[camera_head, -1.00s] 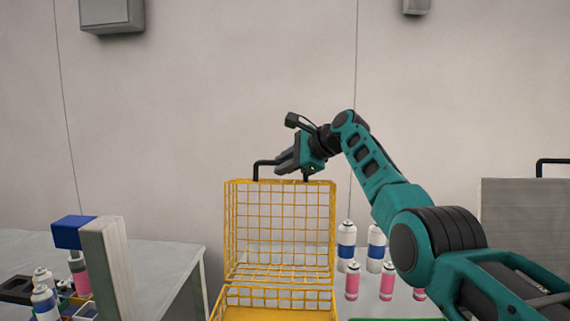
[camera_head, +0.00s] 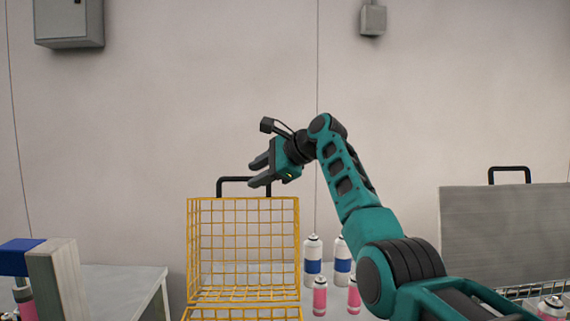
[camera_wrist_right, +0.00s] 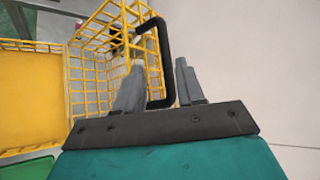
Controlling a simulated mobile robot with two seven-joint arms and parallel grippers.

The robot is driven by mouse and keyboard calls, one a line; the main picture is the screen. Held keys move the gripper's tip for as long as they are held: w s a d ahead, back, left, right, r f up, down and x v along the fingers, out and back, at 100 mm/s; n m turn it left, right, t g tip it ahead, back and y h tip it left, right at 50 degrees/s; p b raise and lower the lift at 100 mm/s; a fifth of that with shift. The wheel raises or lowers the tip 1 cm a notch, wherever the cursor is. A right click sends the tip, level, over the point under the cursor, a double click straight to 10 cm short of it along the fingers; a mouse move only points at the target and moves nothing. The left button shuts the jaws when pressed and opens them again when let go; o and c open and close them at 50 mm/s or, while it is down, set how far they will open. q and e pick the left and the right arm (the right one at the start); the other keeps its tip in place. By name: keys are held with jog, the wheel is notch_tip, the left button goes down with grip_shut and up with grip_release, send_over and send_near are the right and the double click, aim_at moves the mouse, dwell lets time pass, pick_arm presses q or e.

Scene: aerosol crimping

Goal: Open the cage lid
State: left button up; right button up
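The yellow wire cage lid (camera_head: 243,250) stands upright, raised from the cage body (camera_head: 243,313), whose top edge shows at the bottom of the head view. The lid's black handle (camera_head: 235,180) is at its top edge. My right gripper (camera_head: 258,171) is open at the handle's right end, its fingers spread and slightly above it. In the right wrist view the handle (camera_wrist_right: 165,60) lies between the open fingers (camera_wrist_right: 158,85), with a gap to the right finger. The yellow mesh (camera_wrist_right: 90,75) shows beyond. My left gripper is not in view.
White-and-blue cans (camera_head: 313,260) and pink cans (camera_head: 320,296) stand right of the cage. A grey panel with a black handle (camera_head: 505,235) stands at the right. The wall space above the lid is clear.

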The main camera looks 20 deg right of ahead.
jog(key=b+v, duration=0.1)
jog(key=v, duration=0.8)
jog(key=shift+a, duration=0.1)
jog(key=shift+f, duration=0.15)
